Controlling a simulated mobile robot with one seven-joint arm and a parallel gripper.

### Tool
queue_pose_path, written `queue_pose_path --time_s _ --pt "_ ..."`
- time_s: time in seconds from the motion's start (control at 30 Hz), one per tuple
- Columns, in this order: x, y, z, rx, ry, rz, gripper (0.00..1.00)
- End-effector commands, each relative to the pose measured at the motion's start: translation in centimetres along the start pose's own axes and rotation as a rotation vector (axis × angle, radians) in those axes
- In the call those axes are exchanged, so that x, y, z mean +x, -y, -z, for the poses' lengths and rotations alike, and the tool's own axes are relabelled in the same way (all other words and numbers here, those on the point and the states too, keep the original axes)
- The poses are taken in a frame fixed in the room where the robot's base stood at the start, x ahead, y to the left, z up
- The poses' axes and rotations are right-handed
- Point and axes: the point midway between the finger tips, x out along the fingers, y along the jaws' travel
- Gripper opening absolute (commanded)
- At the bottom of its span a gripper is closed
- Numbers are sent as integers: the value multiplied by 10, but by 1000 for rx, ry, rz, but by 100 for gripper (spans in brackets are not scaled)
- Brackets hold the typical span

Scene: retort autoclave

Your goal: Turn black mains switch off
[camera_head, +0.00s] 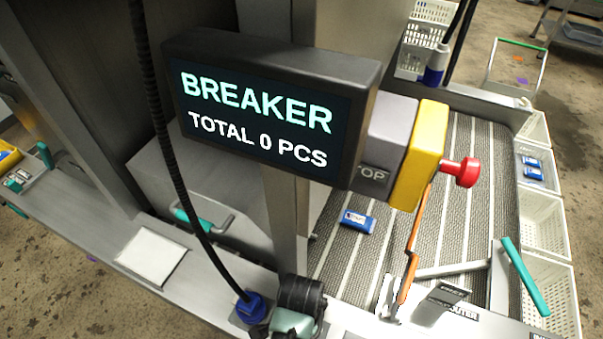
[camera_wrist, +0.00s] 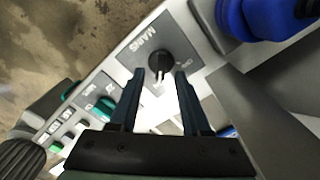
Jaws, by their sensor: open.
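The black mains switch (camera_wrist: 160,62) is a round knob on a grey plate (camera_wrist: 140,48) lettered MAINS in the wrist view. White marks show at its lower edge. A small label to its right is too blurred to read surely. My gripper (camera_wrist: 160,76) is open, with its two dark fingers pointing at the knob, one tip to its lower left and one to its lower right. The gap between them looks empty. Whether a finger touches the knob I cannot tell. I cannot make out the switch in the head view.
Green controls (camera_wrist: 103,107) sit left of the fingers. A blue connector (camera_wrist: 262,14) is at upper right; one on a black cable shows in the head view (camera_head: 251,306). A BREAKER screen (camera_head: 265,112) and a red button (camera_head: 464,172) stand above the conveyor (camera_head: 342,262).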

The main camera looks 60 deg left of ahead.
Motion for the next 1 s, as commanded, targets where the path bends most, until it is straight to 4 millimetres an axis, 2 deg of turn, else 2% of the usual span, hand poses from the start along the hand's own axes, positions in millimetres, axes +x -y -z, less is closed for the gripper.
queue_pose_path --time_s 0.1,0.23,0.63,0.9,1.0 --pt "19 0 0 -1 1 -1 48" --pt "31 1 0 -1 -1 1 48" --pt "37 1 1 -1 -2 3 48" --pt "37 1 1 -1 -2 2 0" --pt "37 1 1 -1 -2 2 0"
